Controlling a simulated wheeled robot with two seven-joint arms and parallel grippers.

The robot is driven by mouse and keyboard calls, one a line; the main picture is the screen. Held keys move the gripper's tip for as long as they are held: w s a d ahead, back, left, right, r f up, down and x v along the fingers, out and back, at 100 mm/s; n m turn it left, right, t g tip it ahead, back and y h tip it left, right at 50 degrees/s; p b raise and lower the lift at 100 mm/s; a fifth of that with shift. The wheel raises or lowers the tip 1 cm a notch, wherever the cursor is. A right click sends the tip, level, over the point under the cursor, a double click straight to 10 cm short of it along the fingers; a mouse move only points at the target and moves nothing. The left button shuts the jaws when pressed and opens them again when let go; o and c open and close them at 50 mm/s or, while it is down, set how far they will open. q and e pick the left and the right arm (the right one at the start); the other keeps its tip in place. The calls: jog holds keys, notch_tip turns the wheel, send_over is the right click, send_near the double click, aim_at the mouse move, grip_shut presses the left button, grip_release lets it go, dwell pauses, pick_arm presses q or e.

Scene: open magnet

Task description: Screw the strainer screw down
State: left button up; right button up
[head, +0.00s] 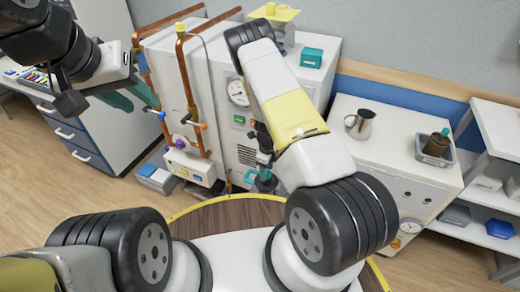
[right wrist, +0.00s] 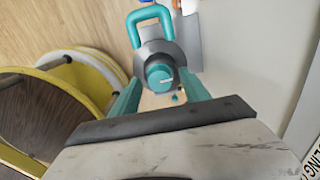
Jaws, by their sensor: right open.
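The strainer screw (right wrist: 160,74) is a round teal knob with a pale mark across its face, set in a dark grey round body (right wrist: 172,50). A teal loop handle (right wrist: 150,18) stands beyond it. My right gripper (right wrist: 161,84) is open, with one teal finger on each side of the knob. I cannot tell whether the fingers touch it. In the head view, my right forearm and wrist hide most of the strainer, and only teal parts (head: 263,183) show. My left gripper (head: 128,96) is at the upper left, away from the strainer; its jaw opening is unclear.
A white machine (head: 215,75) with copper pipes (head: 187,80) and a gauge stands behind the strainer. A white cabinet (head: 385,150) at right carries a metal jug (head: 360,123) and a tray (head: 436,155). A round wooden table (head: 235,210) with a yellow rim lies in front.

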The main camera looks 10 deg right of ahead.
notch_tip(320, 180, up, 7)
jog(key=shift+r, duration=0.2)
dwell(0.5)
jog(key=shift+w+a+r, duration=0.1)
jog(key=shift+w+r, duration=0.05)
jog(key=shift+r, duration=0.2)
jog(key=s+a+r+n+t+y, duration=0.1)
jog(key=s+a+r+n+y, duration=0.35)
jog(key=r, duration=1.05)
jog(key=a+r+n+t+h, duration=0.15)
jog(key=r+n, duration=0.55)
jog(key=r, duration=0.8)
jog(key=s+d+r+n+t, duration=0.2)
jog(key=s+r+n, duration=0.5)
jog(key=s, duration=0.3)
jog(key=s+d+r+n+t, duration=0.1)
jog(key=s+d+r+n, duration=0.1)
jog(key=s+r+n, duration=0.5)
notch_tip(320, 180, up, 2)
jog(key=s, duration=0.2)
jog(key=shift+s+d+t+h, duration=0.3)
jog(key=shift+s+t+h, duration=0.05)
jog(key=shift+h, duration=0.05)
